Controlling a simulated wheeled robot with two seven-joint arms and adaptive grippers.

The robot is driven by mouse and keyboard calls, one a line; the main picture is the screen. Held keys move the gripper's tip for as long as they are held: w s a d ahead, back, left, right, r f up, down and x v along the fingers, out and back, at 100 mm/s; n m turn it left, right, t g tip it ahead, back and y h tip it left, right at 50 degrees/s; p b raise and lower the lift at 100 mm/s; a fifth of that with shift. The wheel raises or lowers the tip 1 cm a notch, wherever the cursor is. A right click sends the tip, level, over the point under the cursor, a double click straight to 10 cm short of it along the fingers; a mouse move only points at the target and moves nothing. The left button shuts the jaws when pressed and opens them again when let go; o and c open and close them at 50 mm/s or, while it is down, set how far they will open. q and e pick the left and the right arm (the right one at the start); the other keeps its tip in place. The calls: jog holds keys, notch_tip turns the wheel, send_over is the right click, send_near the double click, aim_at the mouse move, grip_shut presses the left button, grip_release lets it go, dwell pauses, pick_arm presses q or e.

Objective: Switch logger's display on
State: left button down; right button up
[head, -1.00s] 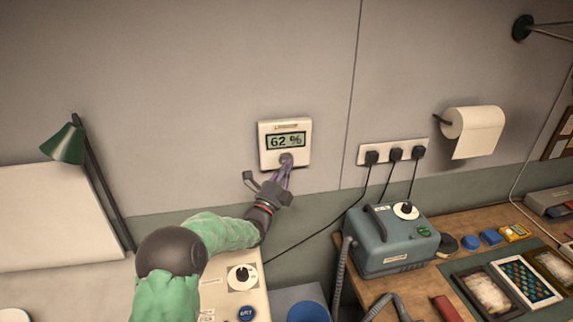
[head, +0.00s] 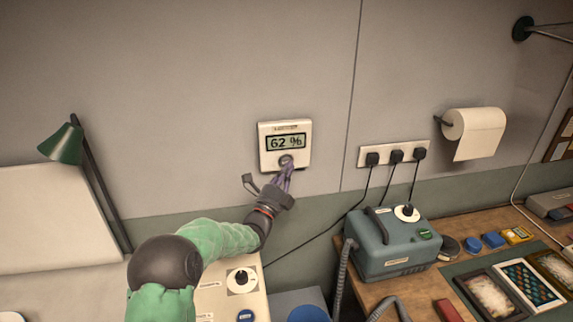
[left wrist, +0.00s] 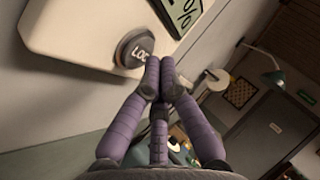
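The logger (head: 285,133) is a white square box on the wall. Its display (head: 286,142) reads "62 %" in dark digits. A round grey button (head: 286,160) sits below the display; in the left wrist view the button (left wrist: 134,50) carries letters starting "LO". My left gripper (head: 287,170) is just below the button, and its purple fingers (left wrist: 159,75) are drawn together, with nothing seen between them. The fingertips are close beside the button; I cannot tell whether they touch it. My right gripper is not in view.
A socket strip (head: 392,153) with several plugs is on the wall to the right. A blue-grey device (head: 390,246) stands on the wooden bench below. A green lamp (head: 63,145) is at the left. The wall around the logger is clear.

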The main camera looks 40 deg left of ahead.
pick_arm(q)
jog(key=s+d, duration=0.2)
jog(key=s+d+b, duration=0.1)
jog(key=d, duration=0.1)
jog(key=shift+s+d+b, duration=0.3)
jog(key=shift+s, duration=0.05)
jog(key=shift+f, duration=0.1)
